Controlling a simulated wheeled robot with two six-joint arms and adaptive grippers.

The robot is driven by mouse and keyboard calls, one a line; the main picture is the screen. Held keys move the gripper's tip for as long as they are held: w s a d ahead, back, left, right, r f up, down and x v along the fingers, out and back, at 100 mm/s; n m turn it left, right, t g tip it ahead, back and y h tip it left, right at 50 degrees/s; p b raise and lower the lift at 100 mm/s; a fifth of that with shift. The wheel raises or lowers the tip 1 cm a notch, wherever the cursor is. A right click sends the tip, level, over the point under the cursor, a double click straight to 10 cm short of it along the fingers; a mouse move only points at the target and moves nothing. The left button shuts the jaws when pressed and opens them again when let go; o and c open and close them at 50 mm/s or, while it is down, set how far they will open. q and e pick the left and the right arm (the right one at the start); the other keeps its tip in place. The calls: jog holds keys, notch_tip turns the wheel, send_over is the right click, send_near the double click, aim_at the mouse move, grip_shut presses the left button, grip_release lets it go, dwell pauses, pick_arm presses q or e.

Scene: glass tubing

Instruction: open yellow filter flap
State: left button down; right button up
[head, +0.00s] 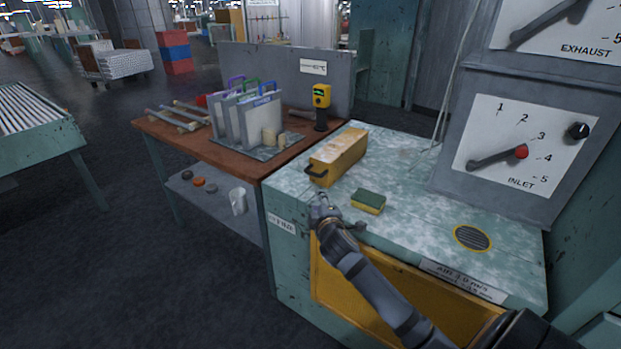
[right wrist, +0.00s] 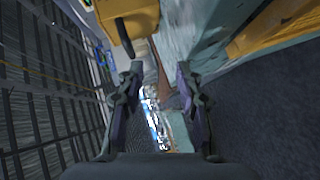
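The yellow flap (head: 440,300) is a wide yellow panel on the front of the green-grey cabinet, partly hidden behind my right arm. It looks shut, and part of a yellow panel shows in the right wrist view (right wrist: 268,32). My right gripper (head: 321,205) is above the cabinet's front top edge, near the flap's upper left corner. In the right wrist view its two fingers (right wrist: 158,78) are apart with nothing between them. I cannot tell whether it touches the cabinet. My left gripper is not in view.
A yellow box (head: 340,153) with a dark handle lies on the cabinet top, just beyond my right gripper. A green-and-yellow sponge (head: 369,201) lies beside it. A round grille (head: 472,237) is at the right. A wooden bench (head: 225,150) with racks stands left. Floor at front left is clear.

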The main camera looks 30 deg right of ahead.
aim_at(311, 174)
jog(key=shift+n+t, duration=0.7)
jog(key=w+d, duration=0.1)
jog(key=w, duration=0.3)
jog(key=w+d+r, duration=0.1)
jog(key=w+d, duration=0.1)
jog(key=w, duration=0.1)
jog(key=w+d+r, duration=0.1)
jog(key=w, duration=0.3)
jog(key=shift+w+d+r, duration=0.15)
jog(key=shift+w+d, duration=0.1)
jog(key=shift+w, duration=0.05)
jog(key=shift+c, duration=0.3)
grip_shut()
jog(key=shift+s, duration=0.1)
